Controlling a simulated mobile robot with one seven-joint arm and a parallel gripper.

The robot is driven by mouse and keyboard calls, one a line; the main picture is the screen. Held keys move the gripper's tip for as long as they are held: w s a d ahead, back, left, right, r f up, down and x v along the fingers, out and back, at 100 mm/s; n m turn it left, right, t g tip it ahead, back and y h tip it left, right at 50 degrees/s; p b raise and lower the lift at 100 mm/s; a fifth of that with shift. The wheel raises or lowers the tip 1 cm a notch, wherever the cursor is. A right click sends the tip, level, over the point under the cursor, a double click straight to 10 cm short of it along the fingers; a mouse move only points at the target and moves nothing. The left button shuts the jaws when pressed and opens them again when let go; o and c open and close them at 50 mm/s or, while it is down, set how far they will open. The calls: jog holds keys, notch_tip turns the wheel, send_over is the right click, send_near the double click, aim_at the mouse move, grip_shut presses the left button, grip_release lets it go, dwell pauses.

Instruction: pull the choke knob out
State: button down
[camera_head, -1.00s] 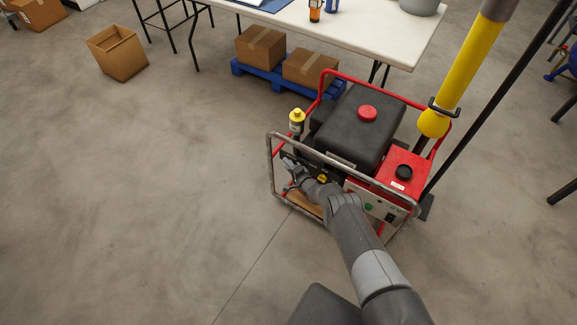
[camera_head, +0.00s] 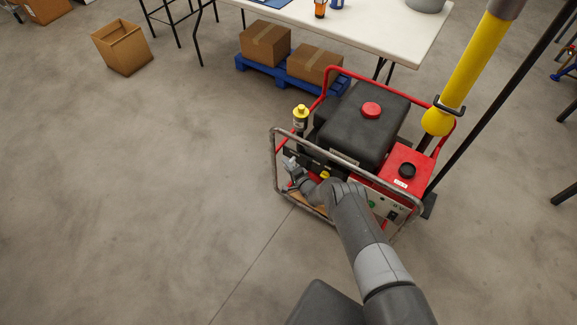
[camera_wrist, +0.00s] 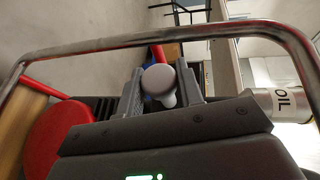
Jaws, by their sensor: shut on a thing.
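The pump is a red and black machine (camera_head: 364,130) in a tube frame (camera_head: 273,160) on the floor. My gripper (camera_head: 291,166) reaches into the front left of the frame, seen small and partly hidden by my arm. In the wrist view, my gripper (camera_wrist: 159,88) has its two dark fingers on either side of a pale grey rounded knob (camera_wrist: 158,78), apparently the choke knob, and is shut on it. The knob's head shows between the fingertips. How far the knob stands out cannot be told.
A bare metal frame bar (camera_wrist: 150,38) crosses just beyond the fingers. A red round part (camera_wrist: 55,138) lies at left and a pale canister marked OIL (camera_wrist: 280,103) at right.

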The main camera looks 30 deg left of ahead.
jog(key=c, duration=1)
grip_release()
jog(key=shift+s, duration=0.1)
jog(key=shift+o, duration=0.2)
jog(key=shift+d, duration=0.15)
jog(key=v, duration=1)
jog(key=shift+s+d, duration=0.2)
jog(key=shift+r, duration=0.1)
